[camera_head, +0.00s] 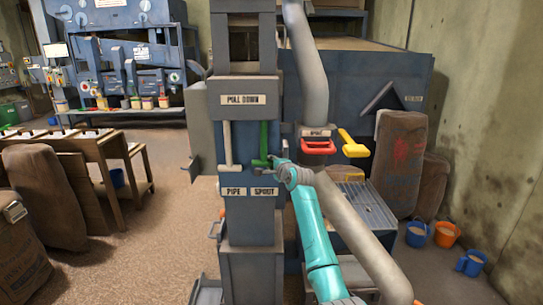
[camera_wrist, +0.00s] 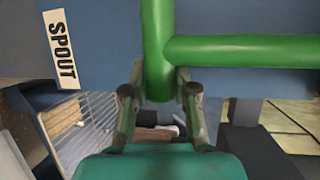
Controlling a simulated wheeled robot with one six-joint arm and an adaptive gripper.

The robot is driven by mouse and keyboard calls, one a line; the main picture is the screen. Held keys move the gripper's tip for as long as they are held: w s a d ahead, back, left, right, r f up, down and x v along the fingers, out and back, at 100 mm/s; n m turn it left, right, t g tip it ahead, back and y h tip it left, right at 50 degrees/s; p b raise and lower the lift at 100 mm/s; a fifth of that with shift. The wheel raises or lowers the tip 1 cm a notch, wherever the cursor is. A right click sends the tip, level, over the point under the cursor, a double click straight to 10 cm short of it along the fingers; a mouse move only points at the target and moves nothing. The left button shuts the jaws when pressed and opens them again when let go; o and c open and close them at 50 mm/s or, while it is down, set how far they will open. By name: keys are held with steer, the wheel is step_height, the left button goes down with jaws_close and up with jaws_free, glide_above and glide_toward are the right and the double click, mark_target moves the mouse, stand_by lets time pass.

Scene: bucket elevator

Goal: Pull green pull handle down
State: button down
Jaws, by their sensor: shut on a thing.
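The green pull handle (camera_head: 263,143) hangs on the front of the blue elevator column, under the "PULL DOWN" label and above the "SPOUT" label. In the wrist view the green handle (camera_wrist: 157,45) fills the upper middle, with a thick green bar running right. My gripper (camera_wrist: 158,92) is shut on the handle's lower end, one finger on each side.
A white handle (camera_head: 227,146) hangs just left of the green one. A red handle (camera_head: 318,147) and a yellow handle (camera_head: 353,143) stick out to the right. A grey pipe (camera_head: 311,75) runs down beside the column. Sacks (camera_head: 397,162) and buckets stand at the far right.

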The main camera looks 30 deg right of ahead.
step_height(320, 180, down, 7)
steer(key=shift+r, duration=0.1)
steer(key=c, duration=0.9)
jaws_free()
steer(key=v, duration=1.2)
steer(key=shift+r, duration=0.1)
